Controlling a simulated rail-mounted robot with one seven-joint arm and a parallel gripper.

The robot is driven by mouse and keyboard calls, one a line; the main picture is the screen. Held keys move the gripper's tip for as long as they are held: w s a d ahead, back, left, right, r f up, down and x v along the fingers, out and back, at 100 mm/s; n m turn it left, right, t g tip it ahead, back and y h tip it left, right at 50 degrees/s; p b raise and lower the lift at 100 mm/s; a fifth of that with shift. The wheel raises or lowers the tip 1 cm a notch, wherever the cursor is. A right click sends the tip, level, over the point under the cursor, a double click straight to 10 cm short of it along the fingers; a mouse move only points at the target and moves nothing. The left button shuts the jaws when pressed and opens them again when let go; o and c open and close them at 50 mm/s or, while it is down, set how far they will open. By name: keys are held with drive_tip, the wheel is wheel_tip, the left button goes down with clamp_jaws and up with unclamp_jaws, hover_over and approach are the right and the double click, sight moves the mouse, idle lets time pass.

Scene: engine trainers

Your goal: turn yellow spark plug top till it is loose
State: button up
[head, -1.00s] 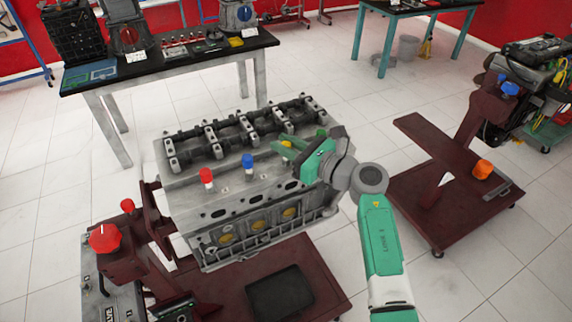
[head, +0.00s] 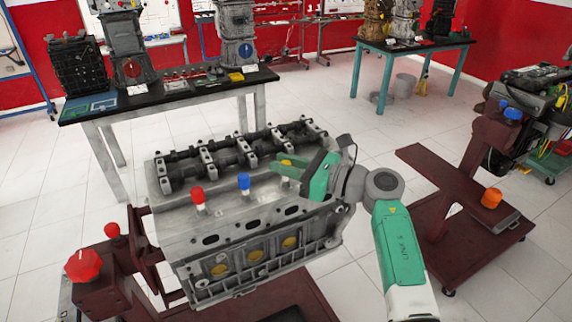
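The yellow spark plug top (head: 286,162) stands on the top face of the grey engine block (head: 185,235), right of the blue and red ones. It is small and partly hidden by my green fingers. My gripper (head: 288,166) reaches in from the right, with its fingers around the yellow top, one on the near side and one on the far side. I cannot tell whether the fingers touch it. The blue spark plug top (head: 244,181) and the red spark plug top (head: 198,195) stand upright and clear of my gripper.
A camshaft row (head: 240,150) runs along the back of the block. The block sits on a dark red stand with a red knob (head: 83,265). Another dark red stand (head: 440,185) is at right. A black-topped table (head: 180,98) stands behind. Open floor lies between.

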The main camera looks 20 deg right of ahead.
drive_tip(key=o, duration=0.4)
drive_tip(key=shift+c, duration=0.2)
